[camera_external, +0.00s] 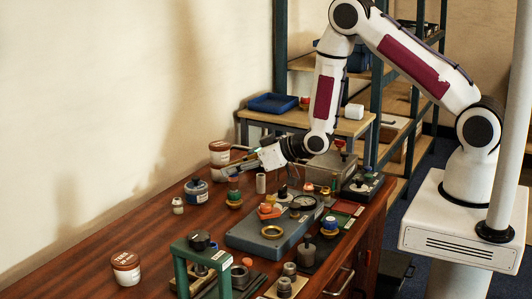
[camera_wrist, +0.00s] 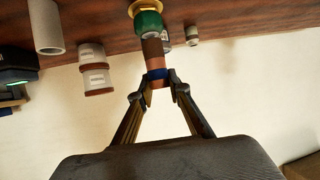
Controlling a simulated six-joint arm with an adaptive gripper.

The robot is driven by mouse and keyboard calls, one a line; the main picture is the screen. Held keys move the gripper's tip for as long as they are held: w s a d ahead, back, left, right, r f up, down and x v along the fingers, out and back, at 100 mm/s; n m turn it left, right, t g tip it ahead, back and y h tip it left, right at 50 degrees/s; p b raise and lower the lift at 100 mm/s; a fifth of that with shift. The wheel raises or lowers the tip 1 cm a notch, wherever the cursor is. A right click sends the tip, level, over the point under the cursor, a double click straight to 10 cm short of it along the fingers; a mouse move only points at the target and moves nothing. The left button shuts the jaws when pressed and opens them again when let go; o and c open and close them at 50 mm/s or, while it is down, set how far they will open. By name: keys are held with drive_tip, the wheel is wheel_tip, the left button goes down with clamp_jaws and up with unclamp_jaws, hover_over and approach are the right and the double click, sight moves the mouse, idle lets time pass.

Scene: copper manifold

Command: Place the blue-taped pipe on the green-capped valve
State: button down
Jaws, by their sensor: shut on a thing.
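The blue-taped pipe (camera_wrist: 156,62) is copper coloured, with a blue band near the fingertips and a darker brown section at its far end. My gripper (camera_wrist: 158,82) is shut on it at the band. In the wrist view the pipe lines up with the green-capped valve (camera_wrist: 148,23), whose green part has brass below it. The pipe's end overlaps the valve in that view; I cannot tell whether they touch. In the external view my gripper (camera_external: 236,171) is just above the valve (camera_external: 234,196), and the pipe is too small there to make out clearly.
A grey cylinder (camera_external: 261,183) stands close to the right of the valve. A grey-blue fixture plate (camera_external: 245,239) lies in front.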

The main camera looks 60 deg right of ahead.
drive_tip(key=shift+f, duration=0.25)
drive_tip(key=shift+f, duration=0.2)
drive_tip(key=c, duration=1.9)
unclamp_jaws()
drive_tip(key=shift+r, duration=0.2)
drive_tip(key=v, duration=1.2)
